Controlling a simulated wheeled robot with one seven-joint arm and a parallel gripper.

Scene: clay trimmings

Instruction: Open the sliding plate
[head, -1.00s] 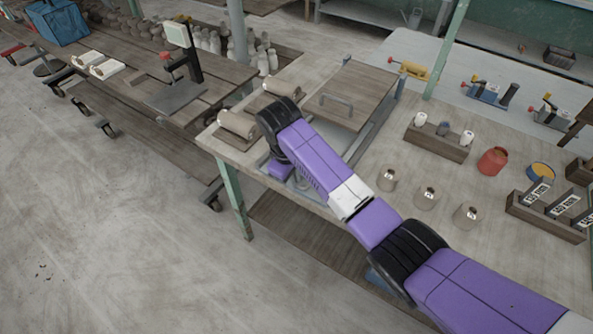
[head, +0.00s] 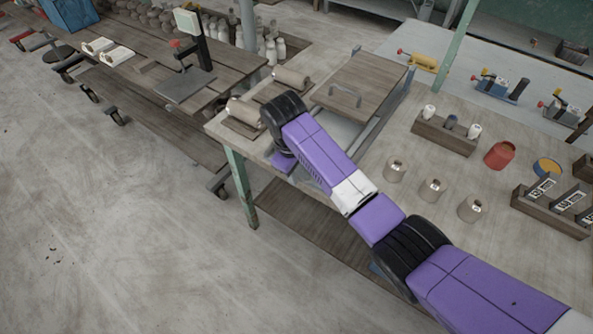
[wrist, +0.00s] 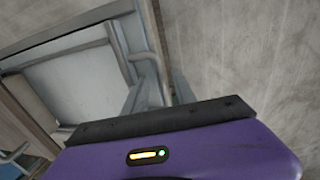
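The sliding plate (head: 373,80) is a brown wooden board with a grey bar handle (head: 345,95), lying in a metal-railed frame on the workbench. A pale surface (head: 338,127) shows at its near edge. My arm's end is over the near edge of the bench, nearer than the plate and apart from its handle. In the head view my wrist hides most of my gripper.
Clay rolls (head: 290,77) lie on boards left of the plate. A rail (head: 385,108) runs along the plate's right side. Open floor lies left.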

